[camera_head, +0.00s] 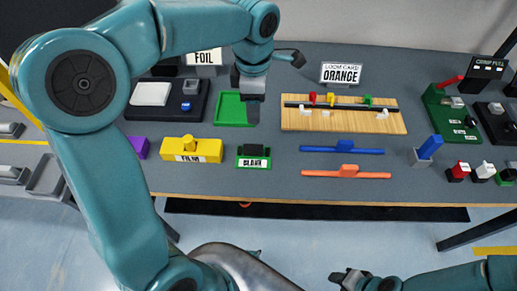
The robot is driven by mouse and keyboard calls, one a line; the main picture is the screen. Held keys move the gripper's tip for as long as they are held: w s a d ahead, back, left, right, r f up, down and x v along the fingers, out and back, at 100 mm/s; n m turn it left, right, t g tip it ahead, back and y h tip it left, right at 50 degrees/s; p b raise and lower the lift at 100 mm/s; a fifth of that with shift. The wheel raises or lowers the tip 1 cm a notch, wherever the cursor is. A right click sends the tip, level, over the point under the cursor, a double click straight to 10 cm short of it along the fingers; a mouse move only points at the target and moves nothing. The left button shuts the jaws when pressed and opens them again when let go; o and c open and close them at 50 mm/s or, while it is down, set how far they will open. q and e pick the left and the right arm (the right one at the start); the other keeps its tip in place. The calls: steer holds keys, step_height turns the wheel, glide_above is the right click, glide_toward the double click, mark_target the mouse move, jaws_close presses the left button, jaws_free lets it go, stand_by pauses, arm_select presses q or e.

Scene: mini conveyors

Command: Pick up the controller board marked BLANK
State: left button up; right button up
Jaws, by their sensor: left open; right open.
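The controller board marked BLANK (254,157) lies near the front edge of the table. It is green with a dark block on top and a white label on its front. My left gripper (252,110) points down above and behind the board, over the right part of a green tray (228,107). It is open and holds nothing that I can see; its fingers look narrow from this angle. My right gripper (345,278) is open and empty, low at the bottom of the view in front of the table.
A yellow FILM block (192,150) stands left of the board. Blue (342,150) and orange (346,173) bars lie to its right. A wooden board (300,119) with colored clips is behind them. My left arm hides part of the table's left side.

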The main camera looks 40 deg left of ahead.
arm_select(q)
glide_above(253, 147)
step_height(253, 147, down, 9)
steer(key=shift+w+f, duration=0.1)
steer(key=shift+w, duration=0.05)
steer(key=shift+s+a+f, duration=0.1)
steer(key=shift+s+f, duration=0.2)
steer(key=shift+f, duration=0.15)
step_height(253, 147, down, 5)
steer(key=shift+f, duration=0.1)
steer(key=shift+w, duration=0.15)
jaws_close()
